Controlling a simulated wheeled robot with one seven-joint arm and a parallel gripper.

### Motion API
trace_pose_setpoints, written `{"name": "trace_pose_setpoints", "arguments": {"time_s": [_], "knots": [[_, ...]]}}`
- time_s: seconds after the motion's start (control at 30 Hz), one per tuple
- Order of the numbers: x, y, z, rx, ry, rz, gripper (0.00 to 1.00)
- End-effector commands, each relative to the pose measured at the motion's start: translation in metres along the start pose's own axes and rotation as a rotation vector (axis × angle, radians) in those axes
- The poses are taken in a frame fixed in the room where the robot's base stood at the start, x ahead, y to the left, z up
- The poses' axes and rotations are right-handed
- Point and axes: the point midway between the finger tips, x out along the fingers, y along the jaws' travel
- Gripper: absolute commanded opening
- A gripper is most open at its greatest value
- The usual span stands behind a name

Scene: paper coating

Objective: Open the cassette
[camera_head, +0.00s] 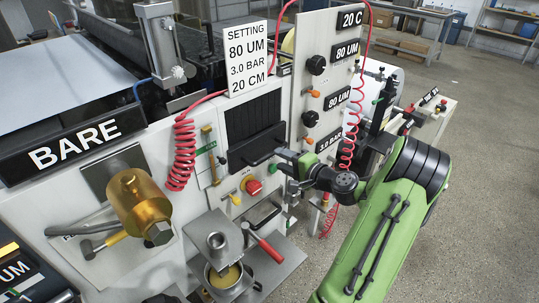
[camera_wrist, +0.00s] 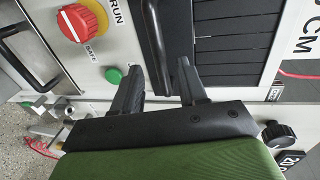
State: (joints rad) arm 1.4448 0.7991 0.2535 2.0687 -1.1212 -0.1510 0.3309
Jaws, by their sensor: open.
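The cassette looks to be the dark slatted panel (camera_head: 254,112) set in the white machine front, under the setting card. A black bar handle (camera_head: 256,148) runs along its lower edge. In the wrist view the slatted panel (camera_wrist: 232,40) lies to the right of the black handle (camera_wrist: 154,42). My gripper (camera_wrist: 160,75) is open, with one black finger on each side of the handle's near end. Whether either finger touches the handle, I cannot tell. In the head view my gripper (camera_head: 287,162) is at the handle's right end, and the fingertips are partly hidden.
A red knob (camera_head: 253,186) and a green button (camera_head: 275,169) sit just below the handle. A red-handled clamp fixture (camera_head: 230,265) stands below. A white control panel (camera_head: 318,70) with black knobs stands right of the cassette. A coiled red hose (camera_head: 181,155) hangs left.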

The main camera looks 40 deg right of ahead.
Motion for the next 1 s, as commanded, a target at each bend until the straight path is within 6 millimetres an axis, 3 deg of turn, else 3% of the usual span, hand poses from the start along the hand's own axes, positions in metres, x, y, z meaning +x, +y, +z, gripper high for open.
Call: {"name": "trace_pose_setpoints", "arguments": {"time_s": [0.1, 0.23, 0.6, 0.87, 1.0], "knots": [[0.029, -0.001, 0.001, -0.003, -0.003, -0.001, 0.42], [0.051, 0.000, 0.001, -0.002, -0.002, 0.000, 0.42], [0.062, 0.000, 0.000, -0.001, 0.000, 0.001, 0.42], [0.062, 0.000, 0.000, -0.001, 0.000, 0.001, 0.02], [0.062, 0.000, 0.000, -0.001, 0.000, 0.002, 0.00]]}}
